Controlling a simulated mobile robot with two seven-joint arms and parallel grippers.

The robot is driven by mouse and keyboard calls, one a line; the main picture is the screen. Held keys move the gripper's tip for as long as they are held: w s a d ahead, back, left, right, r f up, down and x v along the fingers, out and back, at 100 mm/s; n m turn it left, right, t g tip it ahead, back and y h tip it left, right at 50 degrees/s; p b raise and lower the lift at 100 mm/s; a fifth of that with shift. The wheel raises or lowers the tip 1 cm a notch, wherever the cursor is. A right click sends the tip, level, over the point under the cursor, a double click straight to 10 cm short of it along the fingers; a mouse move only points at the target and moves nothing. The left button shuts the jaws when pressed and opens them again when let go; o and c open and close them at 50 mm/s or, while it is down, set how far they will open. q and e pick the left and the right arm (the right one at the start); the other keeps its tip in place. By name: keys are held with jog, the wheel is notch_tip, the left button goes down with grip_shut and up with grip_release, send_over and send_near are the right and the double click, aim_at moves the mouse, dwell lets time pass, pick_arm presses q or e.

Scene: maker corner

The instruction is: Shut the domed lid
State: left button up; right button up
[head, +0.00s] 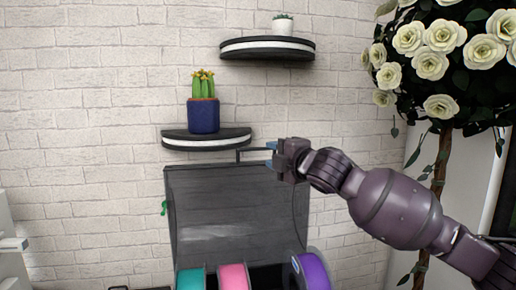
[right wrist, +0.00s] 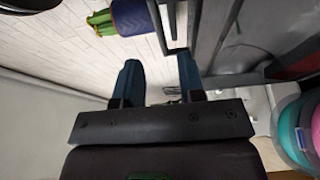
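The domed lid (head: 225,215) is a dark grey panel standing raised in front of the brick wall. Its thin dark handle (head: 240,155) sticks out at the top edge. In the right wrist view the lid (right wrist: 240,40) is at the upper right and the handle (right wrist: 160,30) is close to the fingertips. My right gripper (head: 271,151) is at the top right of the lid, by the handle. Its two blue fingers stand apart in the right wrist view (right wrist: 158,65); I cannot tell whether the handle lies between them. My left gripper is not in view.
Teal (head: 190,279), pink (head: 233,277) and purple (head: 312,271) spools sit below the lid. A shelf (head: 207,143) with a potted cactus (head: 203,114) is just above it; a higher shelf (head: 268,55) holds a small plant. A rose tree (head: 440,65) stands at the right.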

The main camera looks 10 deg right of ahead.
aim_at(258, 150)
jog(key=shift+p+x, duration=0.6)
jog(key=shift+x, duration=2.85)
jog(key=shift+f, duration=0.1)
grip_shut()
